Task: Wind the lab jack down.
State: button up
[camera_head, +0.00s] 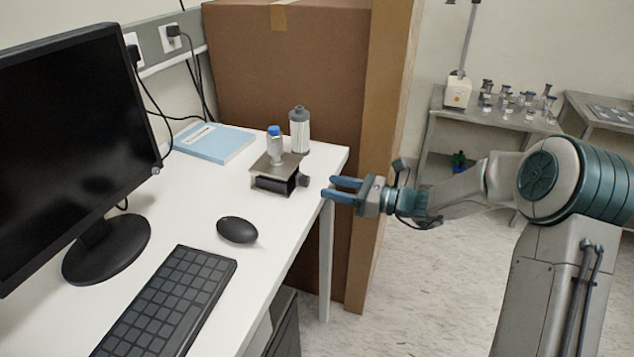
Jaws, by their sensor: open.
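The lab jack (276,174) stands on the white desk near its right edge, with a metal top plate and a dark body. Its dark knob (303,180) is on the right side, facing my gripper. A small clear bottle with a blue cap (274,146) stands upright on the top plate. My gripper (328,188) is open and empty at the desk's right edge. Its blue fingers point left toward the knob, with a small gap that looks clear. The jack's inner mechanism is too small to make out.
A grey-capped bottle (299,131) stands close behind the jack. A blue book (215,142) lies at the back left. A mouse (237,230), keyboard (169,304) and monitor (75,140) occupy the front and left. A large cardboard box (290,70) stands behind the desk (205,215).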

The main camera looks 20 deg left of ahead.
aim_at(309, 181)
jog(key=a, duration=0.5)
jog(key=shift+w, duration=0.15)
jog(key=c, duration=1)
